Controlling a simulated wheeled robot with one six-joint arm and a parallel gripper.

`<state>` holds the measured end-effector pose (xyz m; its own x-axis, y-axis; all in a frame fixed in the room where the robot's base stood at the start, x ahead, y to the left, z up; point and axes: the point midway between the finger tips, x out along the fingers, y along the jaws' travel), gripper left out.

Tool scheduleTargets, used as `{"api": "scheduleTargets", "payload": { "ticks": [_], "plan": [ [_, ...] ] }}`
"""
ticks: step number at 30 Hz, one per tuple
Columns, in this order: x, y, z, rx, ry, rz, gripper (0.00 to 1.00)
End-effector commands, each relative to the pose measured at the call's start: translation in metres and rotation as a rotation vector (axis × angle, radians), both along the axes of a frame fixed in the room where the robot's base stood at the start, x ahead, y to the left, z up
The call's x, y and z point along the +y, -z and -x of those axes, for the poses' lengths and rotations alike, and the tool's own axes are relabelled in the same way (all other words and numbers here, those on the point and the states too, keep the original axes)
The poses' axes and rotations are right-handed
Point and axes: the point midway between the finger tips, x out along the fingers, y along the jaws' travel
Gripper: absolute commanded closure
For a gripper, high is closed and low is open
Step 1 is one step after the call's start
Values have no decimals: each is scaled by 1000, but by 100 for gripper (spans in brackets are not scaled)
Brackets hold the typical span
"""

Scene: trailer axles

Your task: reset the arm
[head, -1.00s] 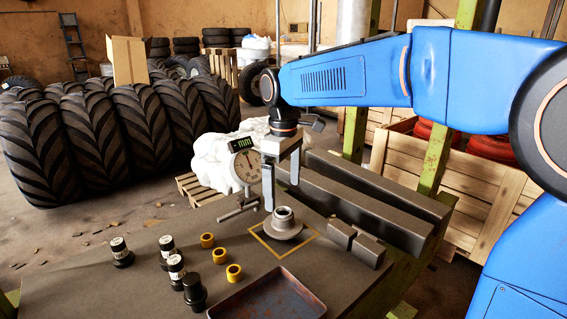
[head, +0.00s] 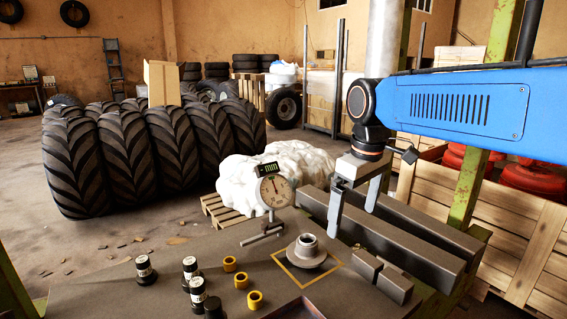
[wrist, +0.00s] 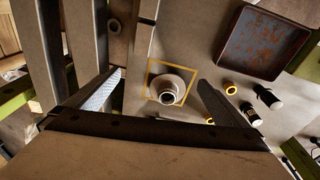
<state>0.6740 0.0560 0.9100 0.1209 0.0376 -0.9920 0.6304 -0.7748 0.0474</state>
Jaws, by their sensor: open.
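My gripper (head: 352,210) is open and empty in the head view, hanging above the table to the right of the flanged hub (head: 307,247). The hub is a grey metal part standing upright inside a yellow square outline (head: 337,263) on the table. In the wrist view my gripper (wrist: 157,92) has its two fingers spread wide, and the hub (wrist: 169,90) shows between and beyond them, apart from both.
A dial gauge (head: 274,192) on a stand is left of the hub. Yellow rings (head: 229,263) and black cylinders (head: 190,268) stand at front left. A rusty tray (wrist: 262,43) lies nearby. Dark steel bars (head: 419,236) and wooden crates (head: 503,212) are at right.

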Motion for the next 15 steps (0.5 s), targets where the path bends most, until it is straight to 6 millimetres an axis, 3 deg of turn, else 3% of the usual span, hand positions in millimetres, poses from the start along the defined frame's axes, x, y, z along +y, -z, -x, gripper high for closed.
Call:
{"api": "scheduleTargets", "payload": {
  "ticks": [6,15],
  "plan": [
    [-46,27,50,-69,176,-35,0],
    [-93,78,117,-163,416,-85,0]
  ]
}}
